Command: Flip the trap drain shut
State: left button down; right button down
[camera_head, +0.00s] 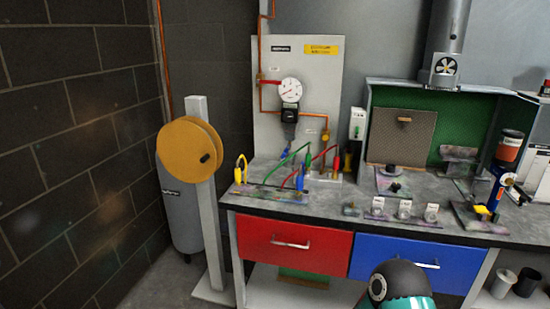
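A pale wall panel (325,80) at the back left of the bench carries copper piping, a round white gauge (290,90) and a dark trap-like body (290,115) below the gauge. A small blue part (286,151) shows low on the panel under that body. It may be the trap drain's lever, but it is too small to tell, as is whether it is open or shut. A red handle (268,82) sits left of the gauge and a small yellow fitting (325,135) right of the trap body. Neither gripper is in view.
Coloured hoses (300,165) arch over the bench in front of the panel. A yellow reel (188,147) on a post stands left of the bench. Knobs (404,208) and a green-lined booth (460,125) are at right. Red and blue drawers (292,250) face me.

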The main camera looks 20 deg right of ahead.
aim_at(288, 148)
jog(key=i, duration=0.9)
jog(key=z, duration=0.05)
